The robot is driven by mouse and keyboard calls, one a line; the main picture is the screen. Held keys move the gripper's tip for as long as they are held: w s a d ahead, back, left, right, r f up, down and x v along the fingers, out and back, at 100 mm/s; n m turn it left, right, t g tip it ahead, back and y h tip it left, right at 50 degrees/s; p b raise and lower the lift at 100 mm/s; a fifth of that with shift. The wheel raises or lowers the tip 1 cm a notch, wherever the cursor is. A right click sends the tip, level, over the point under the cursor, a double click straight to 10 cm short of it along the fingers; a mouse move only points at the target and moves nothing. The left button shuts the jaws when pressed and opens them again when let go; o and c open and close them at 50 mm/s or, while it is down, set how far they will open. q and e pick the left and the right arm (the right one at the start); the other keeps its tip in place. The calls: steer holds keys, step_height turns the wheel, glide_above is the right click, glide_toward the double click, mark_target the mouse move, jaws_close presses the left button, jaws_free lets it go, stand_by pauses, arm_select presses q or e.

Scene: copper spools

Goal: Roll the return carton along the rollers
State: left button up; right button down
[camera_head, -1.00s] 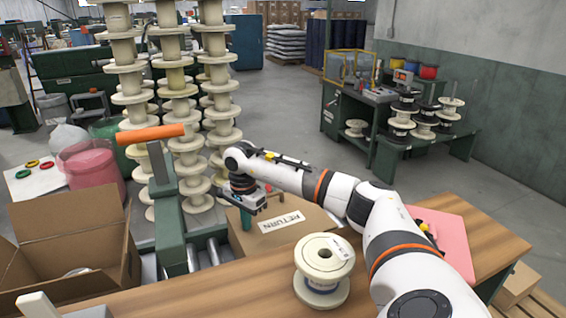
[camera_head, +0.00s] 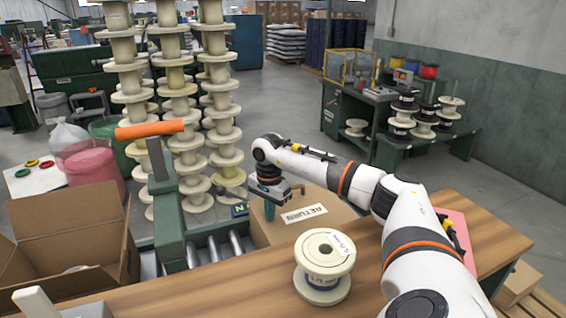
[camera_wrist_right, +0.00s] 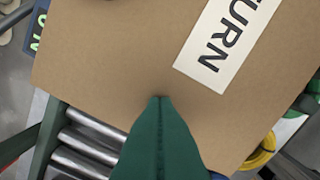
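The return carton (camera_head: 330,205) is a closed brown box with a white RETURN label on top. It sits at the right part of the metal rollers (camera_head: 236,246), behind the wooden bench. My right gripper (camera_head: 269,212) points down at the carton's left part. In the right wrist view its green fingers (camera_wrist_right: 160,135) are together, with a seam between them and nothing held. Their tips lie over the carton's top (camera_wrist_right: 110,60); I cannot tell whether they touch it.
A cream spool (camera_head: 323,268) stands on the wooden bench (camera_head: 215,285) in front of the carton. An open cardboard box (camera_head: 70,235) is at the left. A green post with an orange bar (camera_head: 150,130) rises left of the rollers. Tall spool stacks (camera_head: 215,100) stand behind.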

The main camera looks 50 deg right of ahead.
mark_target(333, 204)
steer(key=shift+s+d+f+b, duration=0.1)
steer(key=shift+s+d+b, duration=0.2)
steer(key=shift+s+d, duration=1.2)
steer(key=shift+s+d+f+b, duration=0.2)
steer(key=shift+s+d, duration=0.45)
steer(key=shift+d, duration=1.55)
steer(key=shift+s+d+b, duration=0.35)
steer(key=shift+s+d, duration=0.75)
steer(key=shift+d, duration=0.75)
steer(key=shift+s+d, duration=0.5)
steer(key=shift+d, duration=0.4)
steer(key=shift+s+d, duration=0.45)
steer(key=shift+d, duration=0.4)
steer(key=shift+s+d+r, duration=0.1)
steer(key=shift+s+d, duration=0.4)
steer(key=shift+d, duration=0.3)
steer(key=shift+s+d, duration=0.2)
steer(key=shift+d, duration=0.2)
steer(key=shift+r, duration=0.1)
step_height(333, 204, up, 8)
steer(key=p, duration=0.7)
steer(key=shift+w+p, duration=0.15)
steer(key=shift+p, duration=0.25)
steer(key=shift+d, duration=0.15)
